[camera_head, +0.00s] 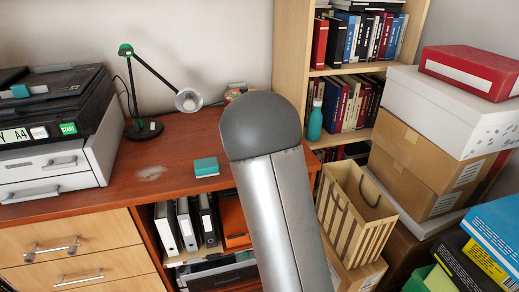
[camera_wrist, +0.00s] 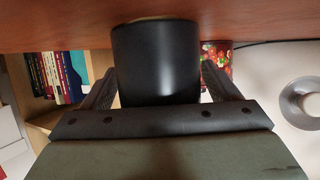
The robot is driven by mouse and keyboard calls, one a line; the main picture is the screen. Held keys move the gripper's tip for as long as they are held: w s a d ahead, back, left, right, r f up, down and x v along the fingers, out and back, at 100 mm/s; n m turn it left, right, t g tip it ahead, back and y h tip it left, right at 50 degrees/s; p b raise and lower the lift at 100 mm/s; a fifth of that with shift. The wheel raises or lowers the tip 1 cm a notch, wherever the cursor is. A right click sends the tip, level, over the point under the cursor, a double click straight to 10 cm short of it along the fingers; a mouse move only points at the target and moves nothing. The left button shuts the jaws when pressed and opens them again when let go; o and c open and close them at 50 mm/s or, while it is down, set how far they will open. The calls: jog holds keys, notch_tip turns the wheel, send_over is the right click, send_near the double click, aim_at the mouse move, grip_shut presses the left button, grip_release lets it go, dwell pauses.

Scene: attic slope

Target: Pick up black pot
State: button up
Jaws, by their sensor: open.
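The black pot (camera_wrist: 155,50) shows in the wrist view, which looks upside down, with the desk (camera_wrist: 60,25) along the top edge. The pot is a smooth dark cylinder standing on the desk. My gripper (camera_wrist: 157,86) is open, with one dark finger on each side of the pot. A gap shows between each finger and the pot, most clearly on the right. The part of the pot nearest the palm is hidden behind the gripper body. In the head view my arm covers the pot and gripper.
A fruit-patterned container (camera_wrist: 217,52) stands close beside the pot. A desk lamp (camera_head: 140,128), a teal box (camera_head: 206,167) and a printer (camera_head: 60,135) are on the desk. A bookshelf (camera_head: 291,60) and stacked boxes (camera_head: 425,145) stand to the right.

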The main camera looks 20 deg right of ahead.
jog(key=c, duration=1.2)
jog(key=shift+o, duration=0.2)
jog(key=shift+r, duration=0.1)
